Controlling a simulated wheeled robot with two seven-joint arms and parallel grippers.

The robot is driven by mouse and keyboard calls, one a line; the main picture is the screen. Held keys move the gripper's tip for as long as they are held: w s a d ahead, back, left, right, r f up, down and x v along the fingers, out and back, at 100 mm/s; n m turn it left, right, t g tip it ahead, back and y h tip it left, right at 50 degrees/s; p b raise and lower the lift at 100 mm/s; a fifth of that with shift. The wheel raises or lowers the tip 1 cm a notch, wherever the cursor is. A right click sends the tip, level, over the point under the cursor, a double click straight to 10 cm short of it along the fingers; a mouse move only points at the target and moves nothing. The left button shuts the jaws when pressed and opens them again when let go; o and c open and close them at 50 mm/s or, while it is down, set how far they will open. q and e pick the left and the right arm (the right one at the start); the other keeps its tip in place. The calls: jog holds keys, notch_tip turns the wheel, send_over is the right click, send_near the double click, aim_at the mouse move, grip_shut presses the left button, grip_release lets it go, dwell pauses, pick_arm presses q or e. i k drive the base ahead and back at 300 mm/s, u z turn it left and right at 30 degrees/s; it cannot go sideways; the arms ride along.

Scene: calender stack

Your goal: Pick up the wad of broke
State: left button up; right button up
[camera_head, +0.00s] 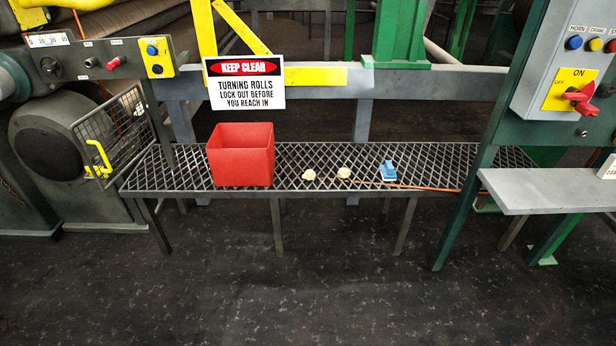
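Two small cream-coloured lumps that look like wads of broke lie on the metal grating bench (440,160). The left wad (309,175) is nearer the red bin, and the right wad (344,173) lies a little to its right. The two are apart from each other. An open red bin (241,155) stands on the bench to their left; its inside floor is hidden. Neither of my grippers shows in the head view.
A blue object (388,171) and a thin orange line (425,187) lie right of the wads. A "Keep clear, turning rolls" sign (243,83) hangs behind. A grey shelf (550,190) and control box (570,60) stand at right. The dark floor in front is clear.

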aim_at(309, 175)
jog(key=z, duration=0.3)
jog(key=i, duration=0.95)
jog(key=u, duration=0.5)
jog(key=i, duration=1)
jog(key=u, duration=0.85)
